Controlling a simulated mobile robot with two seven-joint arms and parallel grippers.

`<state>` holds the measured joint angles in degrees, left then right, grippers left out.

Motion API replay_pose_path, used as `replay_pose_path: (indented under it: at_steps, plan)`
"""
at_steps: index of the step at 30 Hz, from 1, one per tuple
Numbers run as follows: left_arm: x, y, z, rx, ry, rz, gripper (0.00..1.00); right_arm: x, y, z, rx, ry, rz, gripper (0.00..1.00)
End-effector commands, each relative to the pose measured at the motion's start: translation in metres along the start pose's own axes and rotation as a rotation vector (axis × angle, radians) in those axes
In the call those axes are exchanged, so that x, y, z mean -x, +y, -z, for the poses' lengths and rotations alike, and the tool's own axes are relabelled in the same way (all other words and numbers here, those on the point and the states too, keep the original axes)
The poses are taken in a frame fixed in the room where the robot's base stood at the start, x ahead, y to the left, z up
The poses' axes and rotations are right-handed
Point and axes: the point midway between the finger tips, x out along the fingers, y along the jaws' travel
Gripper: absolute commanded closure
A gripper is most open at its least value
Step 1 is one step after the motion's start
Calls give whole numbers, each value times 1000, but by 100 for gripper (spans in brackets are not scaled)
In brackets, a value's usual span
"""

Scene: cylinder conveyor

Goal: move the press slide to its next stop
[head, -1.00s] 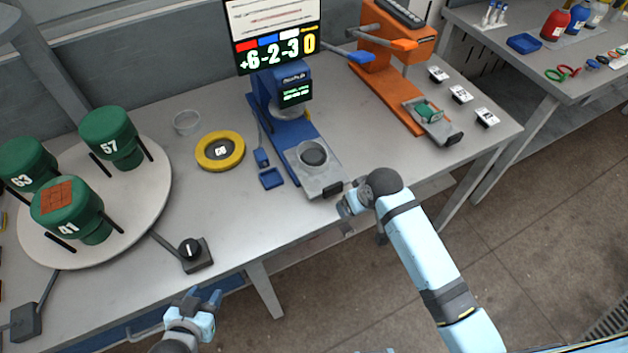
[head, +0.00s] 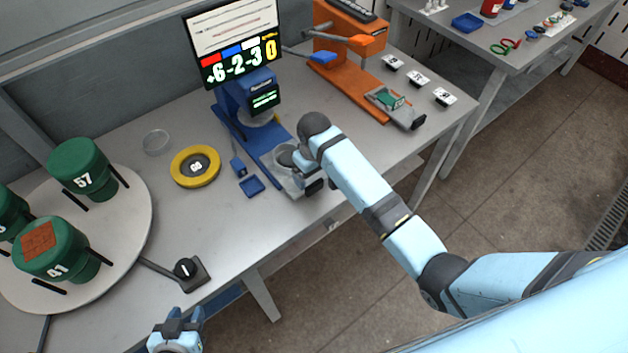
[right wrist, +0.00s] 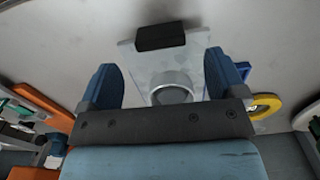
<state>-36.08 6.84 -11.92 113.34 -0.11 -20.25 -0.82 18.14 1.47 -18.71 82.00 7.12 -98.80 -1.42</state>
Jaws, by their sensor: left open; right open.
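The blue machine (head: 262,143) stands on the bench with a grey slide (head: 283,182) at its front end. The slide has a black handle (head: 315,187) and a round cup. My right gripper (head: 312,172) is at the slide's front end, partly hidden by its own arm. In the right wrist view its two blue fingers (right wrist: 166,75) are apart, with the slide plate, round cup (right wrist: 172,88) and black handle (right wrist: 160,37) seen beyond and between them. Contact cannot be told. My left gripper (head: 182,322) is open and empty at the bottom edge of the head view.
An orange machine (head: 345,68) with its own grey slide (head: 395,107) stands to the right, beside several small cards. A turntable (head: 130,220) carries green containers. A screen (head: 235,45) stands behind.

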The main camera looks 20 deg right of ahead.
Motion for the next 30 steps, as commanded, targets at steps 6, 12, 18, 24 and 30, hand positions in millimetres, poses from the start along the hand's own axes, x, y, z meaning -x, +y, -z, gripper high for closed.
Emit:
replay_pose_path:
  at_steps: [6,12,18,24,30]
  plan:
    - [-1,-1,3,14,-1,6,57,-34,0,0,1,-2,1,11]
    - [-4,-1,3,24,-3,9,57,-48,0,0,1,1,1,11]
    - [-4,-2,1,24,-7,10,57,-49,0,0,1,1,1,11]
    - [-3,-2,0,23,-8,10,57,-49,0,0,1,1,1,40]
    - [-1,-2,1,23,-6,9,57,-49,0,0,1,1,1,79]
